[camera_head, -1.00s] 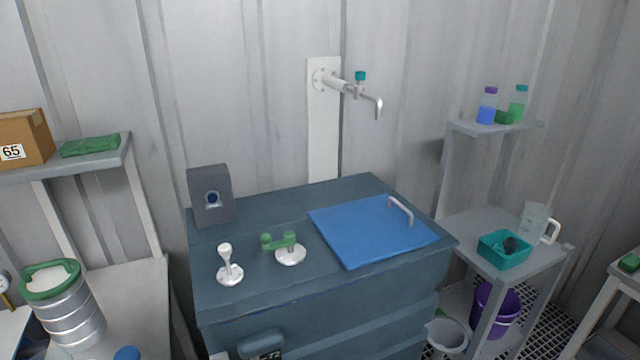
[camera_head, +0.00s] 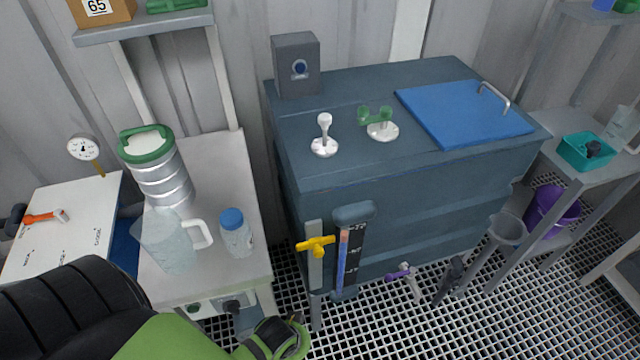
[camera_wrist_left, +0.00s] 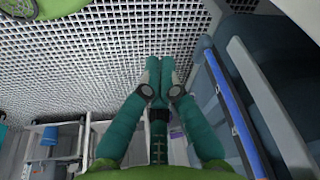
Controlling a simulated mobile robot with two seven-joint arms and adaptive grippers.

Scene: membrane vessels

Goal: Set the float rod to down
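A short white rod with a rounded top (camera_head: 324,135) stands upright on a round white base on the blue-grey tank (camera_head: 440,165); it may be the float rod, but I cannot tell for certain. Beside it is a green-handled fitting (camera_head: 380,123) on another white base. A yellow handle (camera_head: 316,245) sits on a grey strip at the tank's front, next to a level gauge with a blue column (camera_head: 342,265). In the left wrist view my left gripper (camera_wrist_left: 158,62) has its teal fingers together, with nothing seen between them. The tank's side is to their right. My right gripper is out of view.
A bench on the left holds a clear jug (camera_head: 170,242), a blue-capped bottle (camera_head: 236,233) and a green-lidded metal vessel (camera_head: 158,170). A blue lid (camera_head: 465,112) lies on the tank.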

